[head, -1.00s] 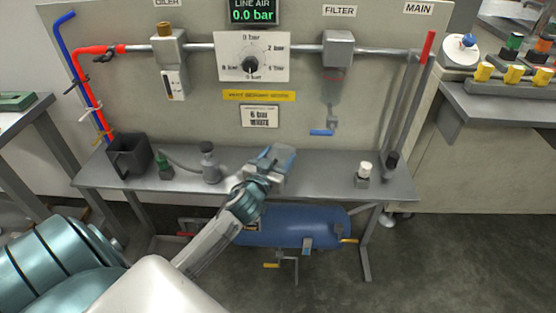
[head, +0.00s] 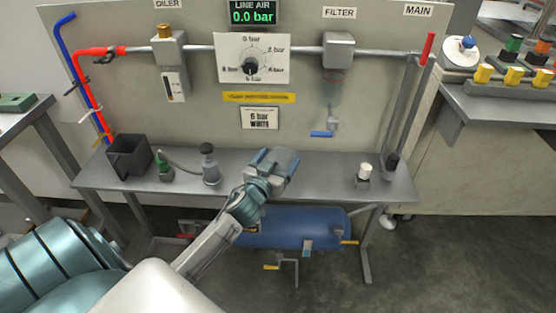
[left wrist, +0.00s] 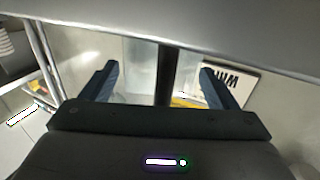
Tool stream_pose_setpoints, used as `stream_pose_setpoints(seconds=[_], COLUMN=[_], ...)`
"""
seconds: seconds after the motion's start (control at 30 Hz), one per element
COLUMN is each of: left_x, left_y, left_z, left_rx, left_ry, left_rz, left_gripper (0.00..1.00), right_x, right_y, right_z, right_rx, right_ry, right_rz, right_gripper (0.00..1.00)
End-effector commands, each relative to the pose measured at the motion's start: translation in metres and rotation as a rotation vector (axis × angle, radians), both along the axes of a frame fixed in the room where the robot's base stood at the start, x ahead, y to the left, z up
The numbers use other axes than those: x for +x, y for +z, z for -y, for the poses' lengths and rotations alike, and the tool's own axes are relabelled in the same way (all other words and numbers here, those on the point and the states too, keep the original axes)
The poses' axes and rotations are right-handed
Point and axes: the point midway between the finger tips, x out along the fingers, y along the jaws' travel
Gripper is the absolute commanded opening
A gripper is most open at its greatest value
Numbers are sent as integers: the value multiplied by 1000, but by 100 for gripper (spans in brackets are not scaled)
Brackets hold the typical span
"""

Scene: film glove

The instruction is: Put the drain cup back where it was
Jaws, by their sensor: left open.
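A dark, square, open-topped cup (head: 130,157), which looks like the drain cup, stands at the left end of the grey bench (head: 325,180). The filter (head: 337,50) hangs on the wall panel to the right, with a blue drain lever (head: 322,134) below it. My left gripper (head: 274,160) is over the middle of the bench, well right of the cup and apart from it. In the left wrist view its two blue fingers (left wrist: 158,84) are spread, with nothing held between them. My right gripper is not in view.
A white-topped fitting (head: 364,174) stands at the right. Red and blue hoses (head: 88,90) hang left. A blue tank (head: 290,229) lies below the bench.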

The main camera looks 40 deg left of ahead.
Motion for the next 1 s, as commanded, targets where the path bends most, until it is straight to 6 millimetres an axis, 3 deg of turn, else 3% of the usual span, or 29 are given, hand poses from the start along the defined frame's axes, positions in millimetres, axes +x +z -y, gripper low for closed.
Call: stream_pose_setpoints(seconds=[0.13,0.5,0.83,0.93,1.0], left_x=[-10,-84,-117,-121,-124], left_y=[0,-2,0,5,14], left_z=[2,13,20,35,57], left_rx=[1,3,1,-1,1], left_ry=[-1,-1,-5,-55,-129], left_rz=[-1,-2,0,13,44], left_gripper=[82,82,82,82,82], right_x=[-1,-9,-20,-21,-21], right_y=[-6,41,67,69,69], right_z=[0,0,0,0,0], right_rx=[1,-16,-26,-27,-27], right_ry=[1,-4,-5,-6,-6], right_rz=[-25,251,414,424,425], right_gripper=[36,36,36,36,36])
